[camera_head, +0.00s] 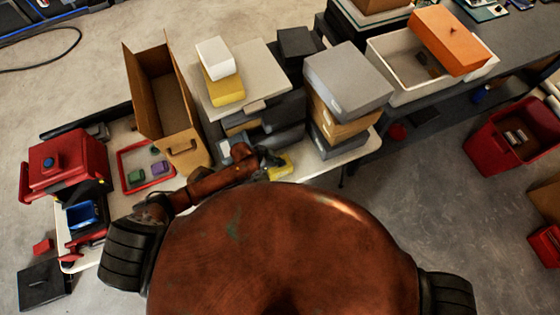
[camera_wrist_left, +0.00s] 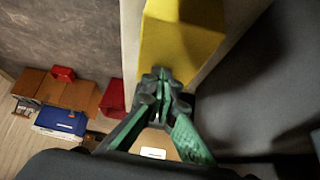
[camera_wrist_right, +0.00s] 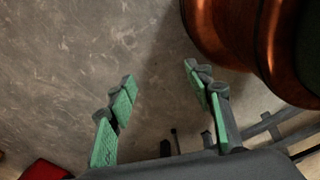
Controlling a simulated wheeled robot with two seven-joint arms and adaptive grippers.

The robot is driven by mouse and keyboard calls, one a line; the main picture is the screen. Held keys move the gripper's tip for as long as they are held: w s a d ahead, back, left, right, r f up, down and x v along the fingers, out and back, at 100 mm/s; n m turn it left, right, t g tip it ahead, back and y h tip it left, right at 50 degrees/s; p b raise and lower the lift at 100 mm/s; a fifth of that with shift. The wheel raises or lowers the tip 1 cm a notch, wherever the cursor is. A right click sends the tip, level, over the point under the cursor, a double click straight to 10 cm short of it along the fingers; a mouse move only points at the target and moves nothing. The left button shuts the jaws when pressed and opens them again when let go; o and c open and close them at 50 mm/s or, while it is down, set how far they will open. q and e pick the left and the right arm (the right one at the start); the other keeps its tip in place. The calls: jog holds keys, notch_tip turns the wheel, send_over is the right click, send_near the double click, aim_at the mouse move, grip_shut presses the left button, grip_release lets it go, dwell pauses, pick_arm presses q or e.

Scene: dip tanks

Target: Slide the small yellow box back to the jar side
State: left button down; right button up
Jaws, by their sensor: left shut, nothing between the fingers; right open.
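The small yellow box (camera_head: 281,168) lies at the near edge of the white table, right beside my left gripper (camera_head: 268,158). It also shows in the left wrist view (camera_wrist_left: 182,45), just beyond the fingertips. My left gripper (camera_wrist_left: 163,75) is shut and empty. Its tips are at the box's near end, and I cannot tell whether they touch it. My right gripper (camera_wrist_right: 158,76) is open and empty above the bare floor; the head view does not show it. I cannot make out a jar.
Grey and brown boxes (camera_head: 348,80) are stacked right of the yellow box. Behind it are dark bins (camera_head: 285,118) and a stack with a larger yellow box (camera_head: 222,90). An open cardboard box (camera_head: 160,95) and a red tray (camera_head: 126,184) are at left.

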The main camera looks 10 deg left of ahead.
pick_arm(q)
jog(key=shift+s+a+f, duration=0.2)
jog(key=shift+s+f, duration=0.15)
jog(key=shift+f, duration=0.1)
jog(key=shift+r, duration=0.15)
jog(key=shift+w+r+p, duration=0.15)
jog(key=shift+r+p, duration=0.5)
jog(key=shift+p, duration=0.2)
jog(key=shift+a+r, duration=0.1)
jog(key=shift+r, duration=0.05)
jog(key=v, duration=1.1)
pick_arm(e)
jog(key=shift+w+r, duration=0.45)
jog(key=shift+r, duration=0.35)
